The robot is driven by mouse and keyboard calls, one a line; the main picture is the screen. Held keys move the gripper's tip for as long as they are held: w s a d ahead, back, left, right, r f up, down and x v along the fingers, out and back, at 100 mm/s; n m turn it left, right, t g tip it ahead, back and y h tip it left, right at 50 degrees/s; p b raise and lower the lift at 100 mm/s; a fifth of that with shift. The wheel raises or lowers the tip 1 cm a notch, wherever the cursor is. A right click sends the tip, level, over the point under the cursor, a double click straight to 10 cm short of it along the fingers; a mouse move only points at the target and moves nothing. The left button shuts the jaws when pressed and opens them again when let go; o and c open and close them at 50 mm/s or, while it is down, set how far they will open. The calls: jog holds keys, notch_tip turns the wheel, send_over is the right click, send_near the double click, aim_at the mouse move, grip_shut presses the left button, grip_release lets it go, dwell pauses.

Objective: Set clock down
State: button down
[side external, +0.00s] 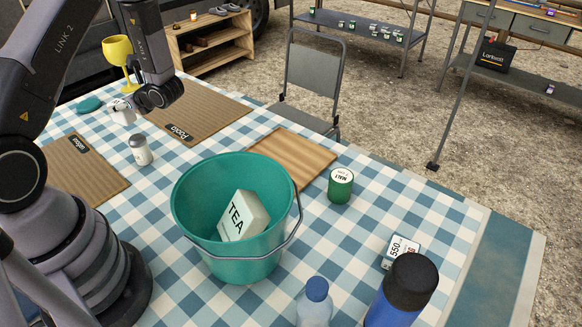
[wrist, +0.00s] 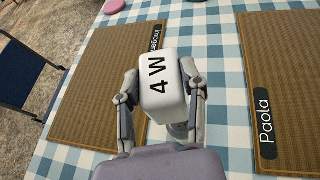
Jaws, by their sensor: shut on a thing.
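My gripper (wrist: 160,103) is shut on a small white block-like thing marked "4 W" (wrist: 162,84), with a finger on either side. The thing also shows as a white shape under my gripper in the side external view (side external: 122,112). No clock face shows on it, so I cannot tell whether it is the clock. It is over the blue-and-white checked cloth between two brown ribbed placemats, the one labelled Paola (wrist: 282,60) and the other (wrist: 88,105). Whether its underside touches the cloth cannot be seen.
A yellow goblet (side external: 117,50) and a teal object (side external: 90,104) are close by. A white shaker (side external: 140,150) stands nearer. A teal bucket (side external: 205,190) holds a TEA box (side external: 245,215). A green tin (side external: 340,187), wooden board (side external: 290,158) and bottles (side external: 314,303) are farther right.

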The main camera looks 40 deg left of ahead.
jog(key=w+d+r+m+t+h, duration=0.1)
jog(key=w+d+r+m+t, duration=0.25)
jog(key=d, duration=0.65)
jog(key=w+d+r+m+t, duration=0.1)
jog(key=w+d+m+t, duration=0.25)
jog(key=w+d, duration=0.4)
jog(key=w+d+r+m+t+h, duration=0.1)
jog(key=w+d+r+m+t, duration=0.2)
jog(key=d, duration=0.9)
notch_tip(320, 180, up, 8)
jog(key=w+m+t+h, duration=0.3)
jog(key=m+t+h, duration=0.3)
jog(key=m+h, duration=0.1)
jog(key=s+a+f+n+g+y, duration=0.1)
jog(key=a+f+n+g+y, duration=0.65)
jog(key=a+f+n, duration=0.2)
jog(key=shift+s+a+f+n+g+y, duration=0.15)
jog(key=shift+s+a+f+n+g, duration=0.35)
jog(key=shift+s+f+n+g, duration=1.9)
jog(key=shift+s+a+f+n+g+y, duration=0.15)
jog(key=shift+s+a+f+n+g, duration=0.8)
jog(key=shift+f, duration=2.85)
jog(key=shift+s+f+n+g+y, duration=0.15)
jog(key=shift+s+f+n+g, duration=1.15)
jog(key=shift+s+f+g, duration=1.35)
